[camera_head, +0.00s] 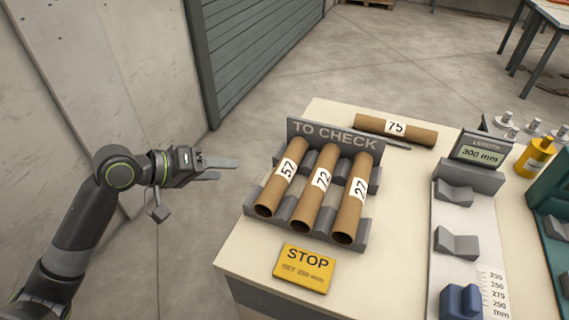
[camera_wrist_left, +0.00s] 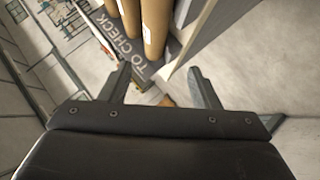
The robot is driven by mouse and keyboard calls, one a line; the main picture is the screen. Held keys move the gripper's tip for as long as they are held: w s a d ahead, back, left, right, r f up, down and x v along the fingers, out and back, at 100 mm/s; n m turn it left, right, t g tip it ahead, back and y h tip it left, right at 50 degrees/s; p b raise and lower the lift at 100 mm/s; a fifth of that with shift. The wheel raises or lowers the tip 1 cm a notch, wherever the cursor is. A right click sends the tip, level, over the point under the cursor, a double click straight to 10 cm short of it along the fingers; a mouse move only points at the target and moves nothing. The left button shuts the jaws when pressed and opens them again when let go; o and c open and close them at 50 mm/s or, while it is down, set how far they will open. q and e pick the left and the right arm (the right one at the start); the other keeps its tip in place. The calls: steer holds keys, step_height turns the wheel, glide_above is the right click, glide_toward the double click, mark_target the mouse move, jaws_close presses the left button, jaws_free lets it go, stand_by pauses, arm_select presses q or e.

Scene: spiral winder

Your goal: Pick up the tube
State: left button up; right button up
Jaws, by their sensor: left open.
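Three brown cardboard tubes lie side by side in a grey rack (camera_head: 360,236) marked TO CHECK: tube 57 (camera_head: 272,194), tube 72 (camera_head: 312,203) and tube 27 (camera_head: 348,215). A fourth tube, 75 (camera_head: 417,135), lies on the table behind the rack's sign. My left gripper (camera_head: 235,163) is open and empty, in the air left of the rack and clear of the tubes. In the left wrist view its two fingers (camera_wrist_left: 163,82) stand apart, with the TO CHECK sign (camera_wrist_left: 127,42) and parts of the tubes beyond them. My right gripper is not in view.
The pale table (camera_head: 400,285) carries a yellow STOP sign (camera_head: 304,269) in front of the rack. On the right stand a length gauge reading 300 mm (camera_head: 478,150), grey V-blocks (camera_head: 457,241), a blue stop block (camera_head: 461,302) and a yellow bottle (camera_head: 536,156). A dark rod lies near tube 75.

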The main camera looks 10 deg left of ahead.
arm_select(q)
glide_toward(276, 169)
steer(key=x, duration=0.5)
steer(key=shift+w+f, duration=0.1)
steer(key=shift+f, duration=0.3)
steer(key=shift+w+d+f, duration=0.25)
steer(key=shift+w+d, duration=0.05)
steer(key=shift+w+d+f, duration=0.1)
steer(key=shift+w+d, duration=0.1)
steer(key=x, duration=0.3)
steer(key=shift+w+d+p, duration=0.25)
steer(key=shift+p, duration=0.1)
steer(key=shift+w+d+f, duration=0.25)
steer(key=shift+d, duration=0.05)
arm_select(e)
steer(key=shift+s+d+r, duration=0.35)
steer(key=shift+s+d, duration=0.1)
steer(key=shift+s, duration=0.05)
